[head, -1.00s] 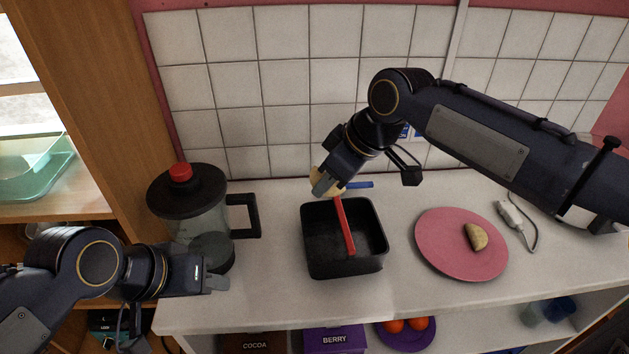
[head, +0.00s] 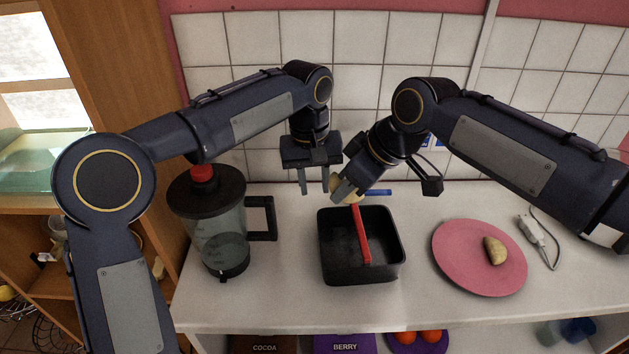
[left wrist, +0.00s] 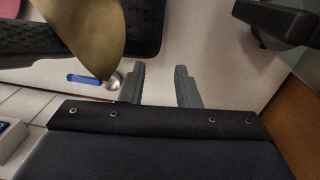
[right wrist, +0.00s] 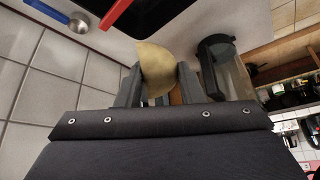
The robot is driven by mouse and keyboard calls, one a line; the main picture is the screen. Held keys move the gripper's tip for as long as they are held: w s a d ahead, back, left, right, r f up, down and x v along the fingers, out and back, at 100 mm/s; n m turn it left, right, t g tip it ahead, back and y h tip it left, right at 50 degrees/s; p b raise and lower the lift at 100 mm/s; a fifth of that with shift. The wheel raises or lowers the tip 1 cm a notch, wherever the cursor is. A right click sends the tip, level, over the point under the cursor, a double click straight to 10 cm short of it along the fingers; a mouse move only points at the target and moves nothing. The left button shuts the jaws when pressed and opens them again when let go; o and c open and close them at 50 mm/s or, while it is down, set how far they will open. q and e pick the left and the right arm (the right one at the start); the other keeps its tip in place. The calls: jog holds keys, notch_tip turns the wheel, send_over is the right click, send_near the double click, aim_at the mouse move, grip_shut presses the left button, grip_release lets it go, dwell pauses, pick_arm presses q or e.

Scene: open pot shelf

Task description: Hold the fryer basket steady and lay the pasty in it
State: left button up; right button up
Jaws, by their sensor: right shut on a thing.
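The black square fryer basket (head: 335,270) stands on the counter, its red handle (head: 361,236) lying across its top. My right gripper (head: 345,190) is shut on a pale yellow half-moon pasty (right wrist: 157,65), held above and behind the basket's back edge. The pasty is partly hidden by the fingers in the head view, and it also shows large in the left wrist view (left wrist: 92,28). My left gripper (head: 315,186) points down, open and empty, beside the right gripper, behind and left of the basket. It touches neither basket nor handle.
A second pasty (head: 494,250) lies on a pink plate (head: 460,275) at right. A blender (head: 220,235) stands left of the basket. A blue-handled utensil (left wrist: 85,79) lies behind the basket. A white corded device (head: 532,229) lies far right. The tiled wall closes the back.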

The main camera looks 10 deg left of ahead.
pick_arm(q)
jog(key=f, duration=1.2)
jog(key=shift+w+d+f, duration=0.1)
jog(key=shift+w+d, duration=0.05)
jog(key=shift+d, duration=0.2)
grip_shut()
